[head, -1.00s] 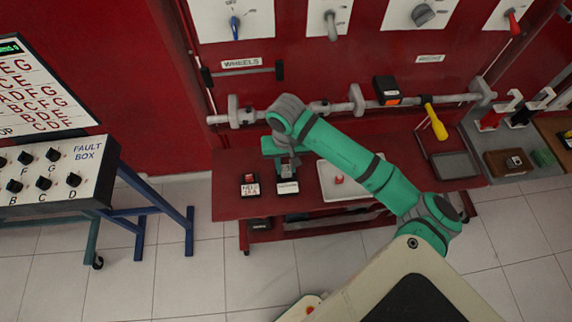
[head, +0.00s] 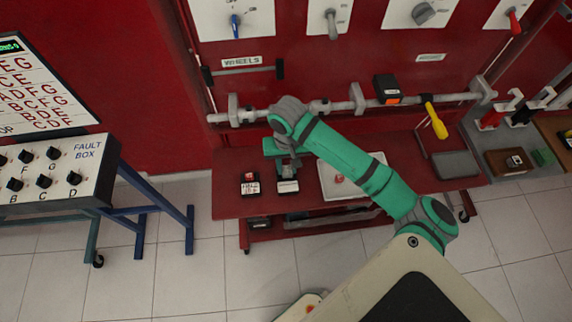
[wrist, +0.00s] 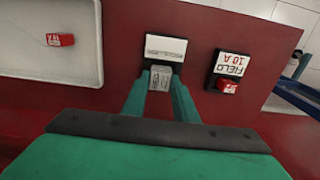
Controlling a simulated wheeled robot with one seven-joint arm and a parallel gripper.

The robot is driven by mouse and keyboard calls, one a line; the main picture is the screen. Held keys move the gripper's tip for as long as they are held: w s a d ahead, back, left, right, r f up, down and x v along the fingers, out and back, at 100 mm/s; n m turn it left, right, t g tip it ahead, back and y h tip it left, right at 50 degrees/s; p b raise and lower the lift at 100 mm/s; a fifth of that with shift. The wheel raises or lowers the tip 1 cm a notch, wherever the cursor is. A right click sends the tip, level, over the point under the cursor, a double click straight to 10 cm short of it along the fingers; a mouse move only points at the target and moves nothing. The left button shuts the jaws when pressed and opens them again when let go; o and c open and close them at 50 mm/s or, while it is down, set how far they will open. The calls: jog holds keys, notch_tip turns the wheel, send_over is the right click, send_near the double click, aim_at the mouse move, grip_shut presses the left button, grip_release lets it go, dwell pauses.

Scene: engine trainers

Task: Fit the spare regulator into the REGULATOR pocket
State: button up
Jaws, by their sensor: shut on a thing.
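My gripper (wrist: 160,88) is shut on a small grey block with a pale printed face, the regulator (wrist: 161,75), seen between its two green fingers in the wrist view. The regulator is right at the near edge of a dark holder with a white label (wrist: 166,48), the likely REGULATOR pocket; its label is too small to read. I cannot tell whether the block is seated in it. In the head view my gripper (head: 288,168) is just behind this holder (head: 288,188), over the red bench.
A FIELD 10 A holder (wrist: 228,70) with a red fuse stands beside the pocket. A white tray (wrist: 25,63) with a small red fuse (wrist: 60,40) lies on the other side. A grey rail (head: 330,108) runs behind the bench (head: 228,207). The fault box (head: 85,165) stands left.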

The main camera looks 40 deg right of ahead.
jog(key=shift+w+a+f, duration=0.1)
jog(key=shift+w+f, duration=0.05)
jog(key=shift+f, duration=0.45)
dwell(0.6)
jog(key=o, duration=1.6)
jog(key=shift+o, duration=0.2)
jog(key=shift+r, duration=0.15)
jog(key=shift+r, duration=3.8)
